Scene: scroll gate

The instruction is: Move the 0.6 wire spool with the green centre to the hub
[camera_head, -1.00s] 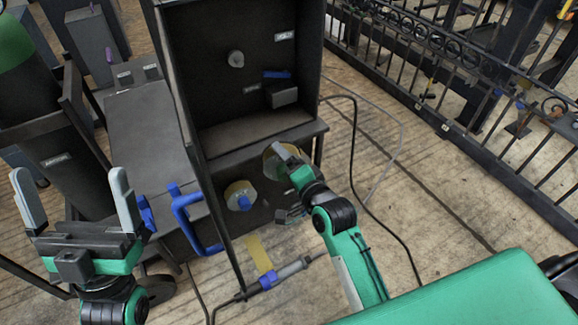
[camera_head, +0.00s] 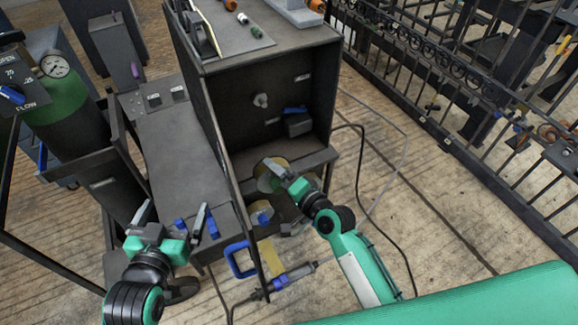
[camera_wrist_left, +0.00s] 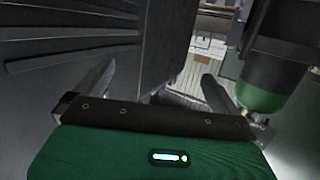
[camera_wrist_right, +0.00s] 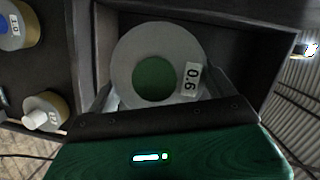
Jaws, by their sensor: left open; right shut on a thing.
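The wire spool with the green centre and a 0.6 label (camera_wrist_right: 155,80) fills the middle of the right wrist view. My right gripper (camera_wrist_right: 162,92) is shut on it, one finger at each side. In the head view the spool (camera_head: 267,178) is at the cabinet's middle front, by my right gripper (camera_head: 287,178). The hub (camera_head: 260,100) is a pale round peg on the cabinet's back wall, above and behind the spool. My left gripper (camera_head: 172,222) is open and empty, beside the cabinet's left side.
Another spool (camera_head: 260,212) sits in the lower compartment; labelled spools show at left in the right wrist view (camera_wrist_right: 42,112). A green gas cylinder (camera_head: 62,105) stands left. Black cable lies on the floor right.

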